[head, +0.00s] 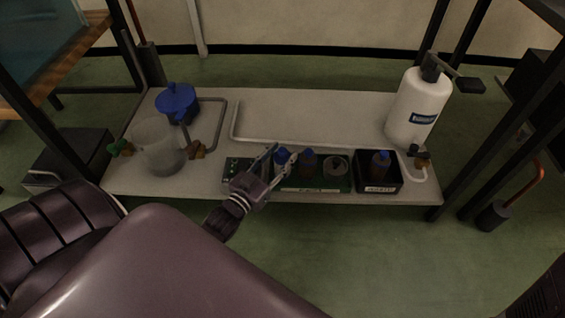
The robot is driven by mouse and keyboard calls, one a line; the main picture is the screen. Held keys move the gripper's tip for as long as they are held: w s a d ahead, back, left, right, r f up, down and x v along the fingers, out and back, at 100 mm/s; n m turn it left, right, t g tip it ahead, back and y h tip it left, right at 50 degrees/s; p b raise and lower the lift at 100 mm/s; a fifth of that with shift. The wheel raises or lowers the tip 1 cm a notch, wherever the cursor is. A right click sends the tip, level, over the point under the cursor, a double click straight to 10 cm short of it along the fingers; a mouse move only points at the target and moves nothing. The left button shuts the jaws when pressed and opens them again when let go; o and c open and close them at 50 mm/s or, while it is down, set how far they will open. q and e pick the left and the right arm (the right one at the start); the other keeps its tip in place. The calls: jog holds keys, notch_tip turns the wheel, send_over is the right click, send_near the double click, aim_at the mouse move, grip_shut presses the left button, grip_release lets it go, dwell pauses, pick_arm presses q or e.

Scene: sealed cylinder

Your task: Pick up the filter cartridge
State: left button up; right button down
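My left gripper (278,158) reaches in over the green tray (312,185) at the front of the low shelf. Its two fingers are spread, beside or around a small blue-capped cartridge-like piece (283,154); I cannot tell whether they touch it. A similar dark, blue-capped piece (308,162) stands just right of the fingers in the tray. Another blue-capped piece (379,165) stands in the black box (378,187) to the right. Which one is the filter cartridge is not clear. My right gripper is out of view.
A clear round vessel (158,147) and a blue lid-like part (177,100) stand at the left. A white bottle (418,108) with a dark top stands at the right. A pale bent pipe (235,122) runs behind the tray. The shelf's back middle (310,112) is clear.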

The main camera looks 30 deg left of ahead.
pick_arm(q)
jog(key=shift+w, duration=0.5)
grip_shut()
